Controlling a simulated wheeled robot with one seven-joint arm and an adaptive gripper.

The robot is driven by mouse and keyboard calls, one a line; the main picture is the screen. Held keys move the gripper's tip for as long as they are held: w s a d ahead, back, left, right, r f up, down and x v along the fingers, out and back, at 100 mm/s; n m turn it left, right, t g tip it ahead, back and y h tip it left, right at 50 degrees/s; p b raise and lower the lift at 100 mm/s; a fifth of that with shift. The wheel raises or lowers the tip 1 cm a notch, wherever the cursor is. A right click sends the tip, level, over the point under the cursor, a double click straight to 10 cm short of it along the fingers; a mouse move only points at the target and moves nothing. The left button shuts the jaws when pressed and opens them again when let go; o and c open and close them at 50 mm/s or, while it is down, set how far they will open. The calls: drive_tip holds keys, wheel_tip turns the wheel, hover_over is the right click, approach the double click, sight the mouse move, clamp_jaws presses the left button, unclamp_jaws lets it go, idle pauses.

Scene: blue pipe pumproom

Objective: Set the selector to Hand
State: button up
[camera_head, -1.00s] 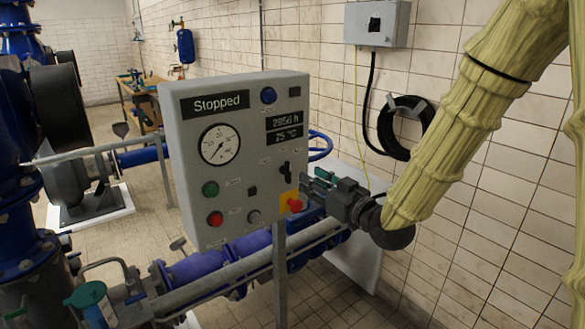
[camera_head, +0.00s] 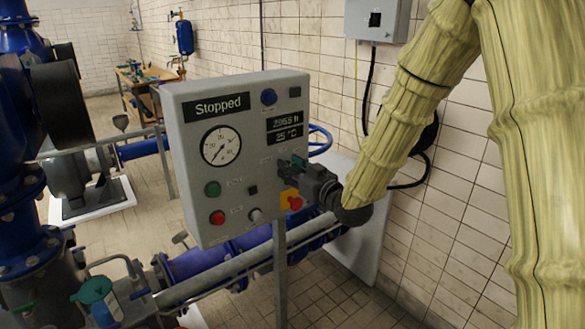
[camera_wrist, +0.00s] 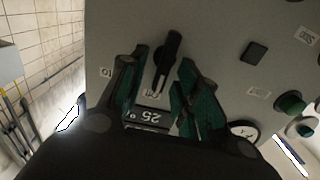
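The grey control panel (camera_head: 250,205) stands on a post and its display reads "Stopped". My gripper (camera_wrist: 162,60) is open, with one green-padded finger on each side of the knob. I cannot tell whether either finger touches it. In the head view my gripper (camera_head: 286,168) is at the panel's right side and hides the selector. The small labels around the knob are too blurred to read surely.
A red button on a yellow plate (camera_head: 291,199) sits just below my gripper. The panel also carries a gauge (camera_head: 221,146), a green button (camera_head: 213,188), a red button (camera_head: 217,217) and a blue lamp (camera_head: 269,97). Blue pipes run behind; a tiled wall stands right.

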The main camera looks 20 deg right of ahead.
clamp_jaws()
drive_tip(key=shift+f+b, duration=0.1)
drive_tip(key=shift+b, duration=0.35)
drive_tip(key=shift+s+a+f+n+b, duration=0.1)
drive_tip(key=shift+a+n+b, duration=0.05)
drive_tip(key=shift+n+b, duration=1.4)
drive_tip(key=shift+s+a+n+b, duration=0.1)
drive_tip(key=shift+a+n+b, duration=0.1)
drive_tip(key=shift+n+b, duration=1.35)
drive_tip(key=shift+a+f+n+b, duration=0.15)
drive_tip(key=shift+n+b, duration=0.85)
drive_tip(key=shift+b, duration=1.05)
drive_tip(key=shift+r, duration=0.15)
unclamp_jaws()
